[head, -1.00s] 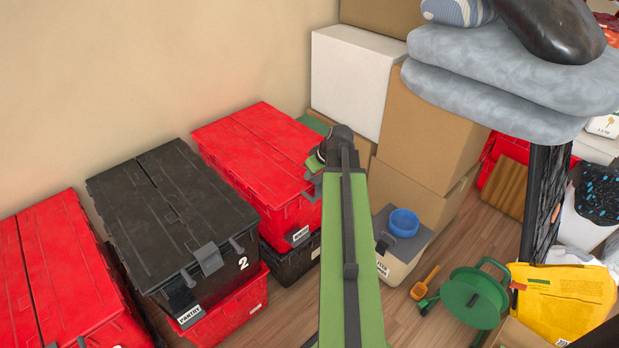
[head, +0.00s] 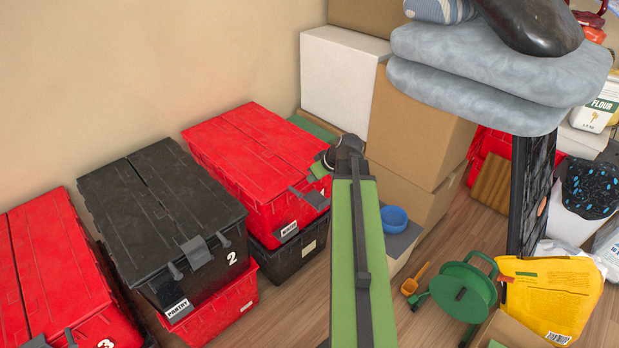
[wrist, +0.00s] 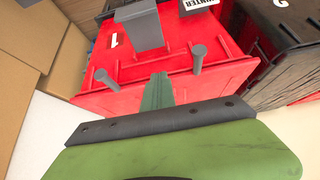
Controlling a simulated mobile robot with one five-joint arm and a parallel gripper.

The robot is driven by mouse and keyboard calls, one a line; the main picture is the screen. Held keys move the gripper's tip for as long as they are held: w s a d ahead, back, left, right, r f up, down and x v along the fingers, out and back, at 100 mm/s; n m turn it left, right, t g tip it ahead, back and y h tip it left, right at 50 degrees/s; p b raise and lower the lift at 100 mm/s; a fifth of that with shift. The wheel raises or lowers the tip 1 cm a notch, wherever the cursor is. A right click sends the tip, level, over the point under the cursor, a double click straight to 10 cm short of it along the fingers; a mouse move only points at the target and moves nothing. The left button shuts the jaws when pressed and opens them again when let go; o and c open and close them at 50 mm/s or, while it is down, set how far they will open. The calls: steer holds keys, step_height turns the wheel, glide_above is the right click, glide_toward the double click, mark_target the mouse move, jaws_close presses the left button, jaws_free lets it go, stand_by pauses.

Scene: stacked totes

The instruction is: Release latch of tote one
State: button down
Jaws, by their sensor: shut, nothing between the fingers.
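Tote one (head: 255,150) is the red tote at the right of the row in the head view. In the wrist view its red wall (wrist: 90,103) shows with a white "1" and a label. Its grey latch (wrist: 140,30) is a broad flap at the top of the wrist view, between and beyond two grey pegs; it also shows in the head view (head: 312,197). I cannot tell whether the latch is fastened. My gripper (wrist: 157,90) is shut and empty, its narrow green fingers pointing at the tote near the pegs. In the head view my gripper (head: 319,170) is beside the tote's lid.
A black tote marked 2 (head: 165,215) stands left of tote one, with a red tote marked 3 (head: 60,265) beyond. Cardboard boxes (head: 415,130) are behind and right. A green reel (head: 465,292) and orange scoop (head: 415,280) lie on the floor.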

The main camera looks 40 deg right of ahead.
steer(key=shift+w+a+f, duration=0.15)
steer(key=shift+w+a, duration=0.05)
steer(key=shift+w, duration=0.35)
steer(key=shift+w+a+f, duration=0.15)
steer(key=shift+w+a, duration=0.05)
steer(key=shift+w, duration=0.3)
steer(key=shift+r, duration=0.1)
